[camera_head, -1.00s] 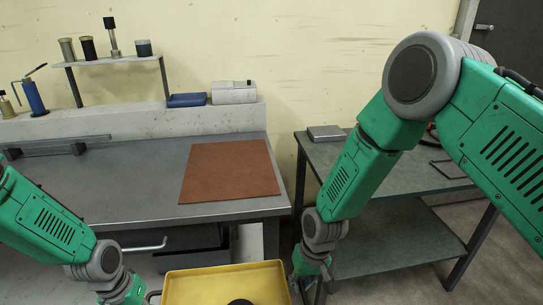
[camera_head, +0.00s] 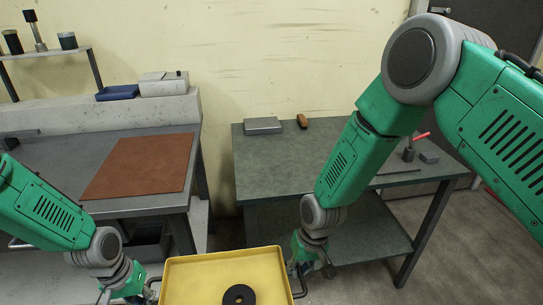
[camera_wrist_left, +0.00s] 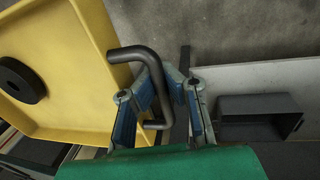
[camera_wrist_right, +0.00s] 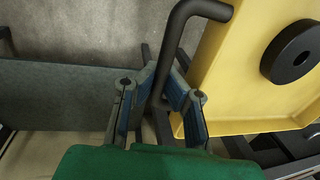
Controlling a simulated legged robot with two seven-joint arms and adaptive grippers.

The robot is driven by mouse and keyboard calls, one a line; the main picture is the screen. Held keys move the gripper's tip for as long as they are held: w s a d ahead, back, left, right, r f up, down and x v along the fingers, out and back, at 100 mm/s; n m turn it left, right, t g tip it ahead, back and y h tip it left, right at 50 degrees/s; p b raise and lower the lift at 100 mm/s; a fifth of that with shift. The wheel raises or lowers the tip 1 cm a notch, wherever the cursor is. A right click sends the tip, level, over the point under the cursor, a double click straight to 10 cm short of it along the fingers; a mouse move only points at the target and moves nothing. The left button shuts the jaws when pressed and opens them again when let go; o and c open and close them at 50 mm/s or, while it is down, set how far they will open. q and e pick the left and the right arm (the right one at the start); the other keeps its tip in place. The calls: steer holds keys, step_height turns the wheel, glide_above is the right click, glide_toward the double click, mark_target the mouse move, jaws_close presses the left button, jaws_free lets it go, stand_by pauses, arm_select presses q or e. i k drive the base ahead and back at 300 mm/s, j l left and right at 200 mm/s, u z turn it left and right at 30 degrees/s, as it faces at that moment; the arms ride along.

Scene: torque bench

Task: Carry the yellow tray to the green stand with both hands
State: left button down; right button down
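The yellow tray (camera_head: 190,278) is at the bottom middle of the head view, its near part cut off, with a black disc (camera_head: 239,295) lying in it. My left gripper (camera_head: 146,292) is shut on the tray's left dark bar handle (camera_wrist_left: 158,80). My right gripper (camera_head: 298,275) is shut on the right handle (camera_wrist_right: 170,55). Both wrist views show the handles between the fingers; the head view partly hides the fingertips. The green stand (camera_head: 285,160) is a green-topped table beyond the tray, to the right of centre.
On the stand are a grey flat box (camera_head: 262,125), an orange-brown item (camera_head: 302,121) and small tools at its right, partly behind my right arm. Its left top is largely clear. A grey bench (camera_head: 60,155) with a brown mat (camera_head: 140,166) stands left, a gap between them.

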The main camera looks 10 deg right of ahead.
mark_target(294, 158)
steer(key=k+l, duration=0.1)
steer(key=l, duration=1.35)
